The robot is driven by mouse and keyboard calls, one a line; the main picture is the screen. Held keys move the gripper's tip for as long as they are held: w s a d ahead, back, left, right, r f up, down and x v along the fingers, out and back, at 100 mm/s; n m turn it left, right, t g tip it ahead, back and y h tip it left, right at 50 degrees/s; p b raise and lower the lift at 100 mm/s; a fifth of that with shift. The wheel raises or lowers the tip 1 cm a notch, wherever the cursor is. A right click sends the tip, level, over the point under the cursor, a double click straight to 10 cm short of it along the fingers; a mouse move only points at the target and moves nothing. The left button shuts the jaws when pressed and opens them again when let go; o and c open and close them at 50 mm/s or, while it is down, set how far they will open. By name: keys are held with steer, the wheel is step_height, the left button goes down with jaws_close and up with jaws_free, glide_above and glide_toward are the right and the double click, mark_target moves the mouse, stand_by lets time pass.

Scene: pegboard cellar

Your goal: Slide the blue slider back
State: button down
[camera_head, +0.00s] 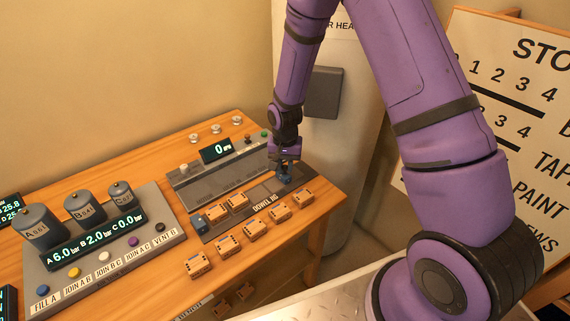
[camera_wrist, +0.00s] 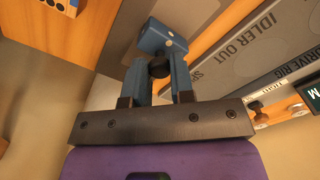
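The blue slider (camera_head: 284,174) is a small blue block at the right end of the dark dowel jig (camera_head: 262,193) in the head view. In the wrist view, the slider (camera_wrist: 153,37) shows as a blue block with pale dots and a dark round knob. My gripper (camera_head: 284,160) is directly above the slider. In the wrist view, the fingers of my gripper (camera_wrist: 160,72) stand on both sides of the knob and appear to touch it. A second blue block (camera_head: 199,223) sits at the jig's left end.
Several orange blocks (camera_head: 255,229) stand along the jig. A grey panel with a display (camera_head: 216,150) lies behind it. Left of it is a console with canisters (camera_head: 84,207) and coloured buttons. The wooden table (camera_head: 325,187) ends close to the right.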

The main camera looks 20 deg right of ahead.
steer(key=w+d, duration=0.1)
steer(key=d, duration=0.2)
steer(key=w+d, duration=0.1)
steer(key=d, duration=0.2)
steer(key=w+d, duration=0.1)
steer(key=d, duration=0.2)
steer(key=c, duration=1)
jaws_free()
step_height(320, 180, up, 11)
steer(key=shift+f, duration=0.1)
